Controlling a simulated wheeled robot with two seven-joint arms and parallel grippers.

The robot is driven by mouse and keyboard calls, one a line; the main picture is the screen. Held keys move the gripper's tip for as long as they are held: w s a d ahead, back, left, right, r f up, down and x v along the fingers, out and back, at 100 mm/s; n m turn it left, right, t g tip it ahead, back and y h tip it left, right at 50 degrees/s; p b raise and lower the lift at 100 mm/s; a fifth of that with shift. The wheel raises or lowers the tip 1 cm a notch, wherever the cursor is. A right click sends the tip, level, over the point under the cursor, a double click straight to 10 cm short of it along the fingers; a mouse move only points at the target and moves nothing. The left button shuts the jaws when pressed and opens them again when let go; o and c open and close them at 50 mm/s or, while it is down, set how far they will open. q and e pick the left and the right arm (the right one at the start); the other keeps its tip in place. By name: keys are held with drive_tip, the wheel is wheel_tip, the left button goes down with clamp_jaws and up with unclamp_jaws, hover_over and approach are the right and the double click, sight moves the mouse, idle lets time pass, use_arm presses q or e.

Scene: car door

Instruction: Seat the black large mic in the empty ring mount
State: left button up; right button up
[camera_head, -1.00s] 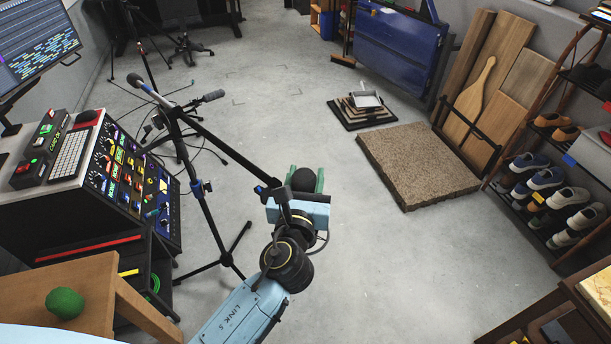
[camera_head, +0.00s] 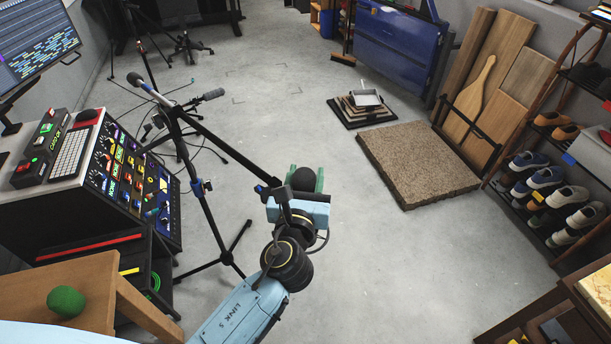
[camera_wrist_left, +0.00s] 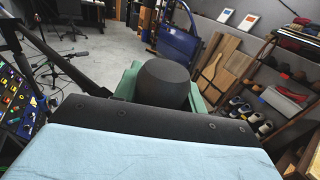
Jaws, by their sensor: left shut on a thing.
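The black large mic (camera_head: 303,179) shows as a dark rounded head between the green fingers of my left gripper (camera_head: 306,181). My left gripper is shut on it, held in the air over open floor. The left wrist view shows the rounded mic (camera_wrist_left: 164,82) with a green finger on either side; its lower part is hidden by the gripper body. A black boom stand (camera_head: 200,190) stands to the left, its boom sloping down right to end beside my gripper. I cannot make out the empty ring mount; the boom's end is partly hidden by my gripper. My right gripper is not in view.
A wooden table (camera_head: 75,285) with a green ball (camera_head: 66,301) is at the lower left, below the mixing console (camera_head: 130,185). A speckled slab (camera_head: 415,163) lies on the floor at right, with a shoe rack (camera_head: 540,190) beyond. The floor right of my gripper is clear.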

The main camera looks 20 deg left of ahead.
use_arm(q)
drive_tip(key=shift+r, duration=0.1)
drive_tip(key=shift+f+b, duration=2.25)
drive_tip(key=shift+f, duration=0.9)
drive_tip(key=o, duration=1.3)
drive_tip(key=shift+f, duration=0.1)
drive_tip(key=s+d+b, duration=0.1)
drive_tip(key=s+d, duration=0.1)
drive_tip(key=s, duration=1.1)
drive_tip(key=shift+s, duration=0.15)
